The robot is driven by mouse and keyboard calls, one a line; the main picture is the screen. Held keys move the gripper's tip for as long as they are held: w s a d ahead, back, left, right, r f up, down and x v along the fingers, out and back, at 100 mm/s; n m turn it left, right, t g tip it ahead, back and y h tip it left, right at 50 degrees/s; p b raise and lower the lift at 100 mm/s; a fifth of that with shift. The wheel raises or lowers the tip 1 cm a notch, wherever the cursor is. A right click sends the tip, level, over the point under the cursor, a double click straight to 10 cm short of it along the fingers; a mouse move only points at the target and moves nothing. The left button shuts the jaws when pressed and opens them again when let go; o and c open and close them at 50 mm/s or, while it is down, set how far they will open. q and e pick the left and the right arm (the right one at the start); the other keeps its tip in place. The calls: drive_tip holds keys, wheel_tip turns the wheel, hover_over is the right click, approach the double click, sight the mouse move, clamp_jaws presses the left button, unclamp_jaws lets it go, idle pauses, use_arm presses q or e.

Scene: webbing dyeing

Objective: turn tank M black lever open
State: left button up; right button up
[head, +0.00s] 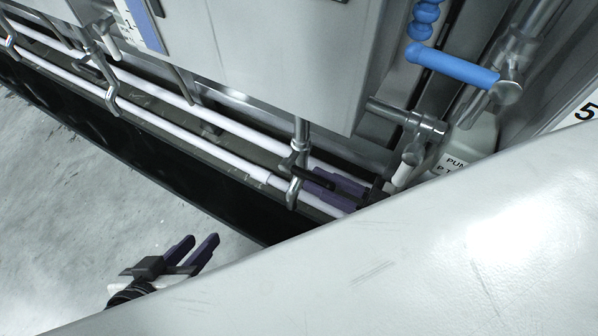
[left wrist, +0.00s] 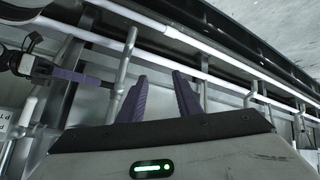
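A short black lever (head: 318,179) sits on a thin upright valve pipe (head: 299,150) below the grey tank's corner. My right gripper (head: 338,190) has its purple fingers around or right beside this lever; whether they grip it is unclear. It also shows at the left of the left wrist view (left wrist: 85,77), its fingers reaching toward an upright pipe. My left gripper (head: 192,250) is open and empty over the floor, pointing toward the pipes. Its two parted fingers show in the left wrist view (left wrist: 160,98). No tank M label is readable.
White horizontal pipes (head: 190,110) run along a black-sided base (head: 160,160). A blue handle (head: 455,68) and metal fittings (head: 405,120) stand at the upper right. My pale body covers the lower right. The grey floor (head: 60,220) at left is clear.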

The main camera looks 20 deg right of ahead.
sight(299, 173)
drive_tip(key=b+x, duration=0.1)
drive_tip(key=x, duration=0.4)
drive_tip(key=shift+w+a, duration=0.15)
clamp_jaws()
use_arm(q)
drive_tip(key=shift+w+d+r+t+h, duration=0.15)
drive_tip(key=shift+d+r+t+h, duration=0.2)
drive_tip(key=shift+r, duration=0.35)
drive_tip(key=shift+f, duration=0.1)
